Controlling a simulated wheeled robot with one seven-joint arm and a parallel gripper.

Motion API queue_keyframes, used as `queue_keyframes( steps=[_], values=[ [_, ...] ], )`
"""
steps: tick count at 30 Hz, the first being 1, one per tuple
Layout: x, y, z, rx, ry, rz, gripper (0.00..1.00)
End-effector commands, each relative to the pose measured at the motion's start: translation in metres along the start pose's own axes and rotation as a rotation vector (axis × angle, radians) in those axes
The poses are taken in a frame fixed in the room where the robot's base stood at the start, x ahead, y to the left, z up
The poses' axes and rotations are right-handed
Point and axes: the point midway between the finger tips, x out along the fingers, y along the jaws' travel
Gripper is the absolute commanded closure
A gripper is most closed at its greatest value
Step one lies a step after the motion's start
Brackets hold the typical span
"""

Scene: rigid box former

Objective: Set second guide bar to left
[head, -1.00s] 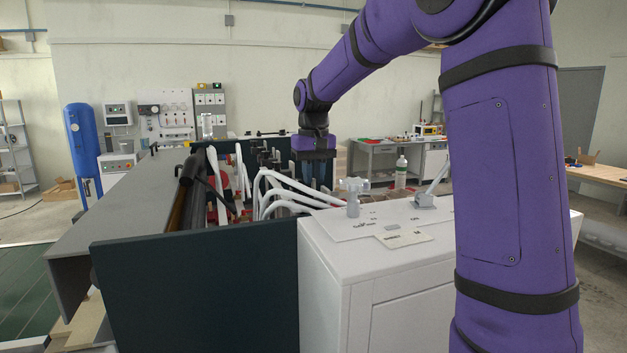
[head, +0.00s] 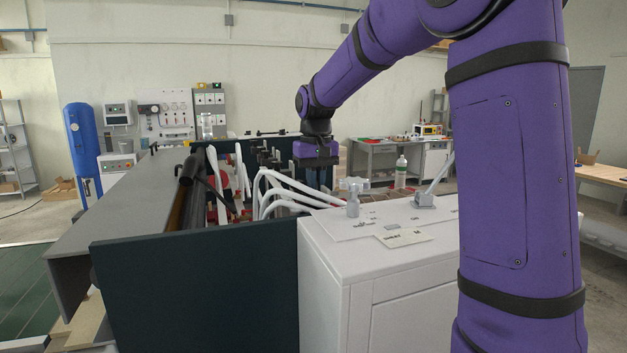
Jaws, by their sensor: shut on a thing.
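My gripper (head: 317,177) points down into the far right part of the open box former, just behind the curved white bars (head: 283,190). Its fingers are dark, small and partly lost against the machine's parts. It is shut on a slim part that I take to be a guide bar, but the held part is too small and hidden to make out. Several upright dark and white bars (head: 241,172) stand inside the machine to the left of my gripper. I cannot tell which of them is the second guide bar.
A dark green panel (head: 200,290) closes the machine's near side. A white cabinet (head: 400,290) with a clear knob (head: 353,203) and a lever (head: 428,200) stands at the near right. A white bottle (head: 401,172) stands behind it. A grey cover (head: 115,205) lies left.

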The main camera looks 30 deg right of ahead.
Motion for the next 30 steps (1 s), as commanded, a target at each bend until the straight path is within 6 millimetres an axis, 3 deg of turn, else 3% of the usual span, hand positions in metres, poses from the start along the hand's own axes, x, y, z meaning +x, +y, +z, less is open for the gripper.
queue_keyframes(
  steps=[4, 12, 13, 14, 23, 30],
  values=[
    [-0.001, 0.000, 0.016, 0.000, 0.000, 0.000, 1.00],
    [0.000, 0.000, 0.017, 0.000, -0.002, 0.000, 1.00],
    [0.000, 0.000, 0.017, 0.000, -0.002, 0.000, 0.85],
    [0.000, 0.000, 0.017, 0.000, -0.002, 0.000, 0.81],
    [-0.002, 0.000, 0.016, 0.000, 0.000, 0.000, 0.81],
    [-0.030, 0.000, 0.016, -0.001, 0.002, 0.000, 0.81]
  ],
)
